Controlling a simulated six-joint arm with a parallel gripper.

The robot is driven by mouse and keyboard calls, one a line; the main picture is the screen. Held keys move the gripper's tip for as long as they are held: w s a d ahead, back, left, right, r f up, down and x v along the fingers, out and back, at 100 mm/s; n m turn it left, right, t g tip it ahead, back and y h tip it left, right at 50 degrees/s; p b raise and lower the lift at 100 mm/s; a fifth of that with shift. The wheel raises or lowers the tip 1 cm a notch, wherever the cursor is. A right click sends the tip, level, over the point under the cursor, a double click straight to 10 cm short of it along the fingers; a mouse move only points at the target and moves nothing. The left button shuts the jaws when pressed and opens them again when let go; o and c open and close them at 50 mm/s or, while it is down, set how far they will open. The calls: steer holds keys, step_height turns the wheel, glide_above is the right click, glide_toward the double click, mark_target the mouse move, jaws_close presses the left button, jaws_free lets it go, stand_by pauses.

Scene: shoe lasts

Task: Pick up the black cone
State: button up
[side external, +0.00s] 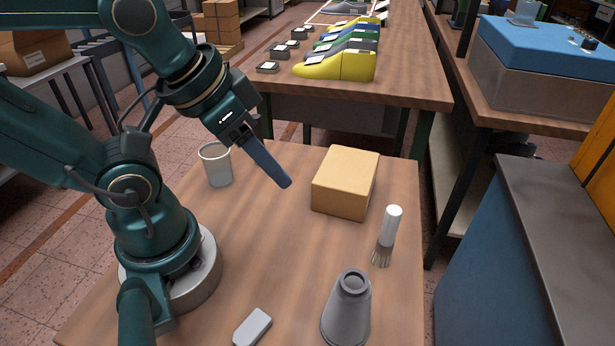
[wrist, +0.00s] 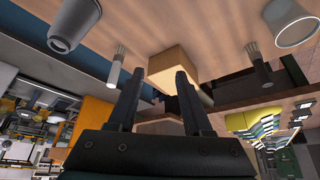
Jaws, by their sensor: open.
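A dark grey cone (side external: 345,312), the closest match to the black cone, stands upright at the front of the wooden table, with a narrow open ring at its top. In the wrist view the cone (wrist: 73,24) shows at the upper left, in a picture that appears upside down. My gripper (side external: 287,184) hangs in the air above the middle of the table, up and left of the cone in the side view and well apart from it. In the wrist view its two fingers (wrist: 156,76) are spread with nothing held between them.
A tan box (side external: 345,182) sits right of my gripper. A pale cup (side external: 216,165) stands at the back left, and a small grey block (side external: 252,328) lies at the front. The table's middle is clear.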

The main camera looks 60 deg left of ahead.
steer(key=o, duration=0.8)
step_height(320, 180, up, 4)
steer(key=r+m+g, duration=0.1)
steer(key=m+g, duration=0.5)
steer(key=m, duration=1.2)
glide_above(350, 301)
steer(key=w+a, duration=0.1)
steer(key=w, duration=0.1)
steer(key=f, duration=1.6)
steer(key=shift+s+a+f, duration=0.2)
steer(key=shift+s, duration=0.05)
